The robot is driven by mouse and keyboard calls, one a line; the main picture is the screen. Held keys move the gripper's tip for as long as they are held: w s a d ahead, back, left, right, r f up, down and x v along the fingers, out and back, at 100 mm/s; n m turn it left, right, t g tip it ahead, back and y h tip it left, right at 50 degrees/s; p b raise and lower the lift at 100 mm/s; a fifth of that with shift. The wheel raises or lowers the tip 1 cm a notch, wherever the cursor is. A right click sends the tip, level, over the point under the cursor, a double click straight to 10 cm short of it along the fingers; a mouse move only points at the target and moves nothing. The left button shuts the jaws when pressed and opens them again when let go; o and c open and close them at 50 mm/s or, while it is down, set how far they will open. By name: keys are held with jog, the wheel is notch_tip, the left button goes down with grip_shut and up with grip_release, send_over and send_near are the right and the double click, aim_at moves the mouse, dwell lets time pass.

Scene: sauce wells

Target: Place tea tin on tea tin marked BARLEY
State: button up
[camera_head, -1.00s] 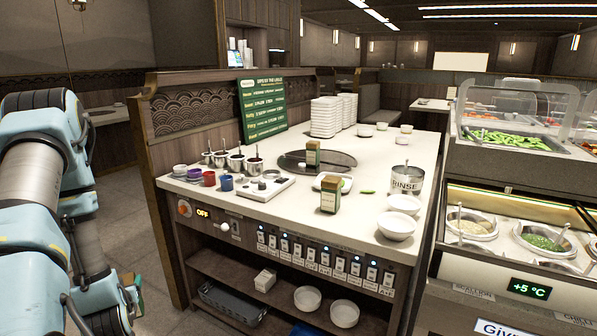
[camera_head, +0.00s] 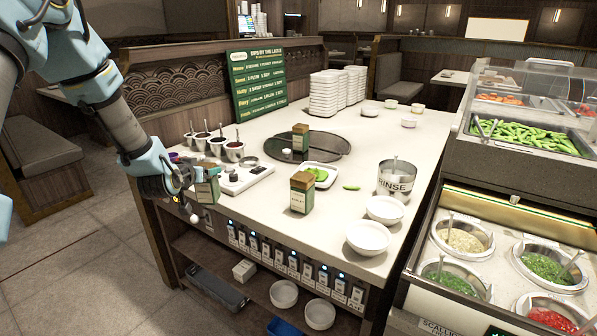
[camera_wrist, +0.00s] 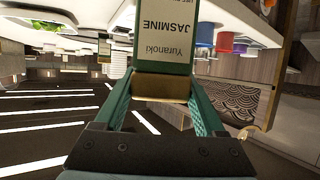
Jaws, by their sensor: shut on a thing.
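My gripper (camera_head: 190,185) is shut on a tea tin (camera_head: 207,188), held above the front left of the counter. The wrist view shows this held tin (camera_wrist: 165,45) between the fingers, its white label reading JASMINE upside down in the picture. The tea tin marked BARLEY (camera_head: 301,196), with a wooden lid and green sides, stands upright near the counter's front edge, to the right of my gripper and apart from it.
A scale-like white device (camera_head: 243,178) and sauce pots (camera_head: 234,151) are near the held tin. A white dish (camera_head: 320,175) with green food sits behind the BARLEY tin. The RINSE container (camera_head: 396,178) and white bowls (camera_head: 368,237) stand to its right.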

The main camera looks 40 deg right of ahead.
jog(key=s+d+r+m+g+h+p, duration=0.3)
jog(key=s+d+r+m+g, duration=0.3)
jog(key=s+d+r, duration=1.35)
notch_tip(320, 180, down, 11)
jog(key=w+d+p, duration=0.1)
jog(key=p, duration=0.1)
jog(key=shift+w+d+p, duration=0.2)
jog(key=shift+d+p, duration=0.05)
jog(key=shift+p, duration=0.15)
jog(key=shift+f, duration=0.1)
jog(key=shift+f, duration=0.1)
jog(key=o, duration=1.5)
